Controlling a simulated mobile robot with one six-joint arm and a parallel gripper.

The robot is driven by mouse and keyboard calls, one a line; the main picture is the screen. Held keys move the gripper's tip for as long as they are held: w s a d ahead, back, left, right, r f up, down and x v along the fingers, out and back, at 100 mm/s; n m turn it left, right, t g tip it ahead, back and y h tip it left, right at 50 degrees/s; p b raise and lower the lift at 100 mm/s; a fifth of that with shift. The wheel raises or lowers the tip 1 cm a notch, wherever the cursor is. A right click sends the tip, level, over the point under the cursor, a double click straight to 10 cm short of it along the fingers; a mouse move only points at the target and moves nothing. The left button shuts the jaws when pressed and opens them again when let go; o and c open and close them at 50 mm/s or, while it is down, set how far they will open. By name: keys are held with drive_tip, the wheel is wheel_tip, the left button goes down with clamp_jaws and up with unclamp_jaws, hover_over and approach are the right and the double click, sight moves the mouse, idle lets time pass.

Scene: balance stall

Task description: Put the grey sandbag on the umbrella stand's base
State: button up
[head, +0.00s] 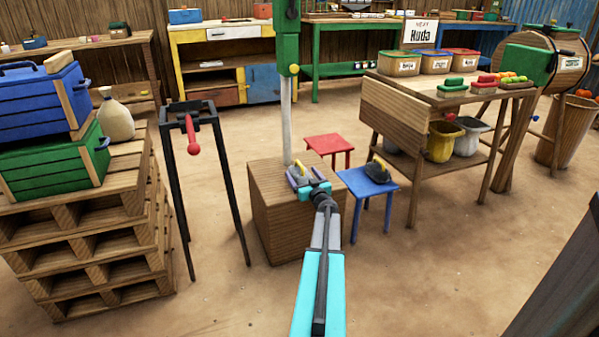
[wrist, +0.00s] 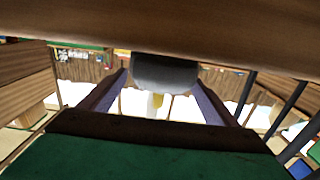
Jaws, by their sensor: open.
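The umbrella stand shows as a pale pole (head: 286,120) with a green upper part, rising at the back of a wooden block (head: 280,215) that looks like its base. My gripper (head: 308,175) is open, low over the block's top. A grey bag with a yellow handle (head: 300,167) is between its jaws, mostly hidden in the head view. In the wrist view the grey bag (wrist: 165,72) lies between the two spread fingers, against a wooden surface, its yellow handle pointing down in the picture. Whether the fingers touch it I cannot tell.
A darker bag with a yellow handle (head: 378,170) sits on a blue stool (head: 362,187) just right of the block. A red stool (head: 330,146) stands behind. A black trestle (head: 178,180) and stacked pallets (head: 95,250) are left. A wooden stall table (head: 395,115) stands right.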

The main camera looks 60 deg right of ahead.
drive_tip(key=p+v, duration=0.2)
drive_tip(key=v, duration=0.7)
drive_tip(key=shift+p, duration=0.4)
idle(0.5)
